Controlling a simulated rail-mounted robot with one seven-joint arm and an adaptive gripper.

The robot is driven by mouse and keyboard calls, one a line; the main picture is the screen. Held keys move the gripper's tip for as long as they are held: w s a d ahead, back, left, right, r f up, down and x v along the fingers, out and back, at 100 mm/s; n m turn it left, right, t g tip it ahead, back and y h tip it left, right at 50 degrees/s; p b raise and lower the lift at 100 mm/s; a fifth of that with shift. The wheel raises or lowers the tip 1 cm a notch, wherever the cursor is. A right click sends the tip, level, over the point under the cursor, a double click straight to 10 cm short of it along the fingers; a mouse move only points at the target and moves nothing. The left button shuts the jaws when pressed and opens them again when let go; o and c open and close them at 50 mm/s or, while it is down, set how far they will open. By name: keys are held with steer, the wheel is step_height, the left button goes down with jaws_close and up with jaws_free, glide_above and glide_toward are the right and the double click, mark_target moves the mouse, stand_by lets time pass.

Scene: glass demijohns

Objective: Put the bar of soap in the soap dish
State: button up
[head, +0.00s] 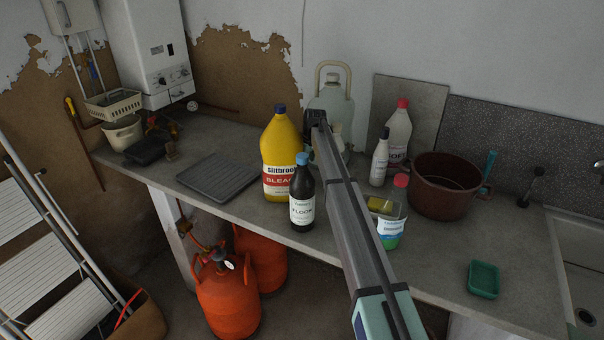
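A green rectangular dish (484,279), which looks like the soap dish, lies on the worktop near its front edge, left of the sink. It appears empty. A small yellow block (380,205) shows just right of my arm, by a red-capped bottle; I cannot tell whether it is the bar of soap or a sponge. No other soap bar is clear. My arm reaches from the lower middle up over the worktop. My gripper (316,120) is at its far end, in front of a large glass demijohn (334,95), far from the dish. Its fingers are not distinct.
A yellow bleach bottle (281,155) and a dark floor-cleaner bottle (302,195) stand left of my arm. To the right stand a green-liquid bottle (391,225), white bottles (397,138) and a brown pot (445,185). The worktop around the dish is clear. A sink (585,270) lies far right.

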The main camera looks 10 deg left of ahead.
steer(key=shift+p+x, duration=1.3)
steer(key=shift+x, duration=0.95)
steer(key=c, duration=1.5)
steer(key=shift+o, duration=0.2)
steer(key=shift+r, duration=0.1)
